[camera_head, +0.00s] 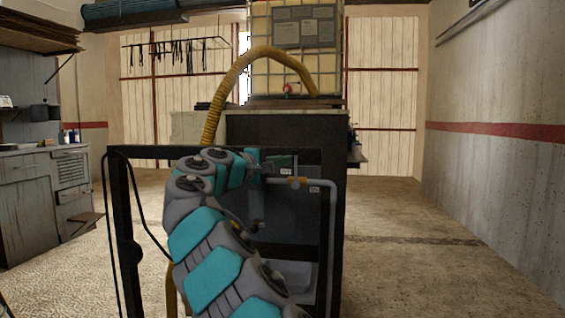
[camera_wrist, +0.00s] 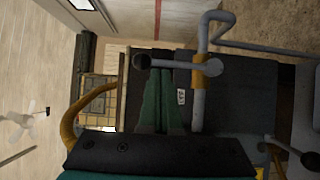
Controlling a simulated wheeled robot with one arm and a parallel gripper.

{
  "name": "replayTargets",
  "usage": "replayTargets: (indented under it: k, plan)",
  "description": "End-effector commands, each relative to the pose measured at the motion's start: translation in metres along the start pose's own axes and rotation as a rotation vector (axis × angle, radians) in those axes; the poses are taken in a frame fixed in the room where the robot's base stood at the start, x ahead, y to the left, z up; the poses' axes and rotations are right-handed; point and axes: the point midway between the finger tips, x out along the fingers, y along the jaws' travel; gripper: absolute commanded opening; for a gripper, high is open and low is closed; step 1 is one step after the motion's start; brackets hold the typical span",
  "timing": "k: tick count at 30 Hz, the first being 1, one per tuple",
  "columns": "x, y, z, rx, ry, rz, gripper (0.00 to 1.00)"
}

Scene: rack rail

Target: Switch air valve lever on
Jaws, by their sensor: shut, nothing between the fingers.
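The air valve has a yellow body (camera_head: 297,183) on a grey pipe in front of the dark rack. In the wrist view the yellow valve body (camera_wrist: 208,72) is right of centre. Its grey lever (camera_wrist: 172,63) stands out across the pipe, ending in a dark round knob; in the head view it points up and shows only small. My gripper (camera_head: 288,163) is at the lever's left side in the head view. The green fingers (camera_wrist: 163,78) are together, empty, with their tips close beside the lever; I cannot tell whether they touch it.
The grey pipe (camera_head: 333,240) bends down at the right. The black frame (camera_head: 122,220) and a thick yellow hose (camera_head: 212,122) stand left of the rack. Open floor (camera_head: 430,260) lies to the right.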

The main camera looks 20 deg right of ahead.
Motion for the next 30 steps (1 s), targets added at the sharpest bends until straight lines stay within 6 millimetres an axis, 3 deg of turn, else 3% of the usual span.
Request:
replayTargets:
  k: [20, 30]
  plan:
    - [0.004, 0.004, 0.007, 0.089, 0.000, -0.059, 0.00]
    - [0.011, 0.006, 0.017, 0.239, 0.002, -0.160, 0.00]
